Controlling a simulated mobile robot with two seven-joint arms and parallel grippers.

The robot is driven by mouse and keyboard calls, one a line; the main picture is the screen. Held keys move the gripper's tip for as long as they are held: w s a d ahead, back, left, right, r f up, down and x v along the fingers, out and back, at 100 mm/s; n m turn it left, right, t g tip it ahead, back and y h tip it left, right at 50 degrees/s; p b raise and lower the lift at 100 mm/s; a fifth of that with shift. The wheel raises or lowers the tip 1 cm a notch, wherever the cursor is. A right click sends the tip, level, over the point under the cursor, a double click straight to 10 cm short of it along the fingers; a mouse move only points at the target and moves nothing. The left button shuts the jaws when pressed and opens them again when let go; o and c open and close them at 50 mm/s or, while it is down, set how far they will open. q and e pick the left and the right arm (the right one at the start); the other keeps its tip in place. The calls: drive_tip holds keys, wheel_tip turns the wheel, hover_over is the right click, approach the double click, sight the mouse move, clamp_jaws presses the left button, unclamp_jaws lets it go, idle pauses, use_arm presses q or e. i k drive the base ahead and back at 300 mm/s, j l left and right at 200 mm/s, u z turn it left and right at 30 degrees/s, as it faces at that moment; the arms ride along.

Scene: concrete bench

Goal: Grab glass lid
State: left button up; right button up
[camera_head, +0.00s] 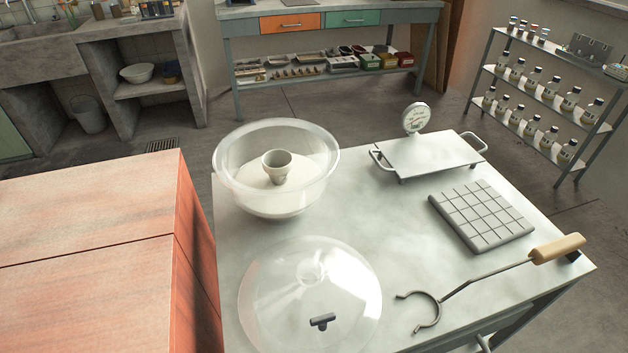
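The clear round glass lid (268,288) lies on the pale bench top at the front left. A faint glassy knob shape shows near its upper middle. A small dark T-shaped piece (322,321) shows within its outline; I cannot tell whether it is part of the lid or lies under it. A clear glass bowl (232,172) stands behind the lid, open at the top, with a small pale cup (277,168) inside on a whitish base. Neither of my grippers is in view.
The bench (400,220) also holds a metal plate with handles and a dial (428,150), a grey gridded slab (482,214) and a wooden-handled ring tool (470,282) right of the lid. An orange block-like cabinet (90,230) stands close left.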

sight(297, 280)
drive_tip(key=i+l+u, duration=0.1)
drive_tip(key=l+u, duration=0.15)
drive_tip(key=u, duration=0.15)
drive_tip(key=l+u, duration=0.25)
drive_tip(key=u, duration=0.15)
drive_tip(key=i+l+u, duration=0.1)
drive_tip(key=l+u, duration=0.15)
drive_tip(key=u, duration=0.2)
drive_tip(key=l+u, duration=0.25)
drive_tip(key=u, duration=0.15)
